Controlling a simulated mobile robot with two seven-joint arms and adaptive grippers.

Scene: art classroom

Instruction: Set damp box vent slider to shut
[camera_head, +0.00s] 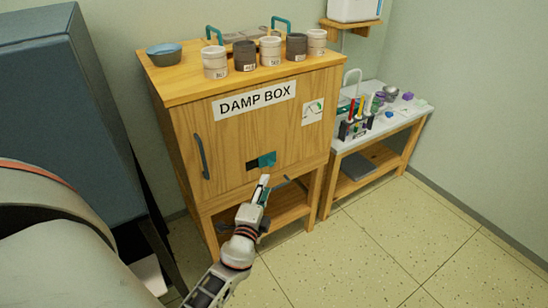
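The wooden damp box (230,131) stands at the middle with its labelled front facing me. Low on its front is the vent, where a dark opening (252,166) shows left of the teal slider (267,159). The slider sits to the right and leaves part of the opening uncovered. My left gripper (264,182) is just below the slider, its tip pointing up at it. A small gap seems to show between them, but contact is hard to judge. Its fingers are too small to tell open from shut. My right gripper is not in view.
Several grey and white cups (270,51) and a blue bowl (164,54) stand on the box top. A dark handle (201,156) is on the front's left. A blue-grey cabinet (60,110) stands at left, a cluttered side table (392,124) at right. The floor at right is clear.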

